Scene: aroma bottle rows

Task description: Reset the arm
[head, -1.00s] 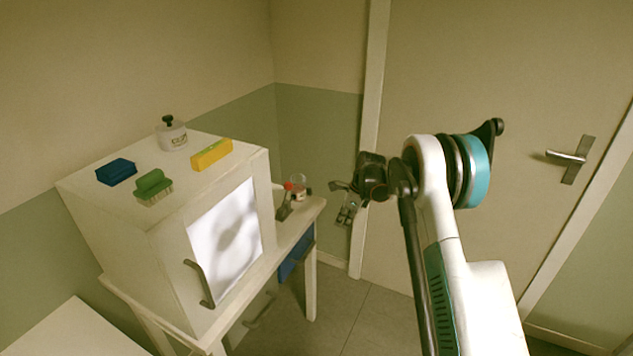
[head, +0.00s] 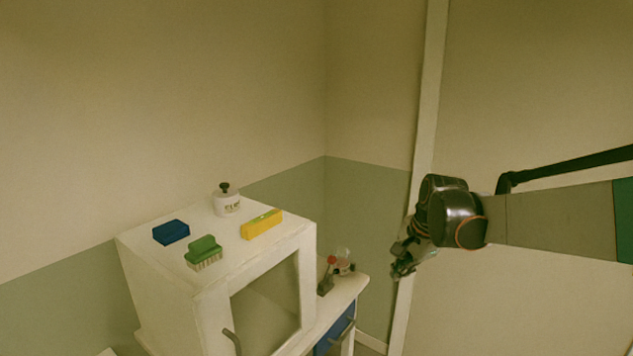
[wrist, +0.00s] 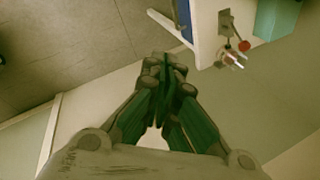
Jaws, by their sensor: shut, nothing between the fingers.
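My gripper (head: 402,262) hangs in the air at the right of the head view, to the right of the white cabinet and in front of the door frame. In the wrist view my gripper (wrist: 165,85) has its fingers drawn together, with nothing between them. My arm reaches in from the right edge of the head view. The gripper is apart from the table and everything on it.
A white cabinet (head: 170,290) carries a blue block (head: 171,232), a green brush (head: 204,250), a yellow block (head: 262,224) and a white bottle (head: 227,203). A red-topped item (head: 328,275) and a clear bottle (head: 344,262) stand beside it on the table (head: 350,290).

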